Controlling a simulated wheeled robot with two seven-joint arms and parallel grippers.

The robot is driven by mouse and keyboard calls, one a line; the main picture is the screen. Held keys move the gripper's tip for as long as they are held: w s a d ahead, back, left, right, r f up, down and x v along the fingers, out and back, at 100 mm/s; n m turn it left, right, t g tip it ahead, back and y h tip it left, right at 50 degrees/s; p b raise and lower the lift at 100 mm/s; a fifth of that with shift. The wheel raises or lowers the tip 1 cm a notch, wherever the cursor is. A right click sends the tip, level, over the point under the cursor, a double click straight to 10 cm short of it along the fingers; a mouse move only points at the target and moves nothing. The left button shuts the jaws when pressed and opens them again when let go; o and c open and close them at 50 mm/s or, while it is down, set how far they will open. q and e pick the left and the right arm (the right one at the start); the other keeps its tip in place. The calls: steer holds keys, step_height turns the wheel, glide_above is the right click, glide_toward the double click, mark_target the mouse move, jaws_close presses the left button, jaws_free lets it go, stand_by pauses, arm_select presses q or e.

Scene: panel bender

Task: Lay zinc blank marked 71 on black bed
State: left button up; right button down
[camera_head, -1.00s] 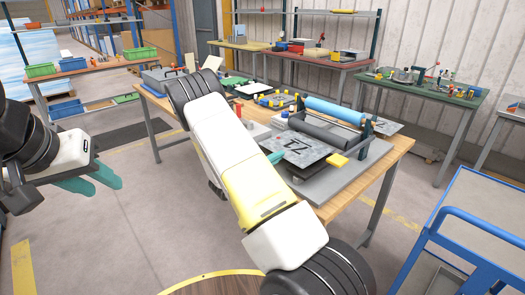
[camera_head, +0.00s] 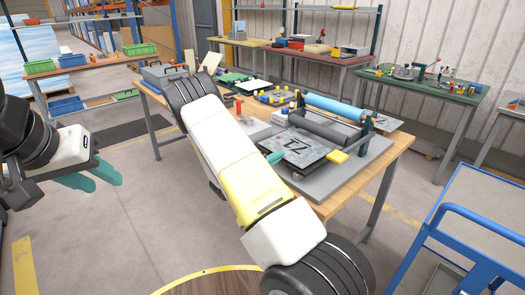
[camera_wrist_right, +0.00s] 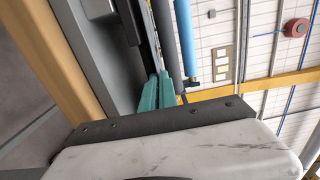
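The grey speckled zinc blank marked 71 (camera_head: 302,149) lies about flat over the front of the bender, in front of its dark roller (camera_head: 324,130). Part of the black bed (camera_head: 301,170) shows as a dark edge beneath it; I cannot tell if they touch fully. My right gripper (camera_head: 275,157) is at the blank's left edge, partly hidden by my arm. In the right wrist view its teal fingers (camera_wrist_right: 157,91) are close together, with the blank's thin edge between them. My left gripper (camera_head: 90,178) is empty, its fingers apart, far left over the floor.
The bender has a blue roller (camera_head: 335,107) and a yellow block (camera_head: 338,157) at the right of the blank. Small parts and trays fill the left of the wooden table (camera_head: 384,163). A blue cart (camera_head: 440,235) stands at the right front.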

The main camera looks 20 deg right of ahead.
steer(key=shift+f, duration=0.5)
stand_by(0.7)
steer(key=c, duration=1.6)
jaws_free()
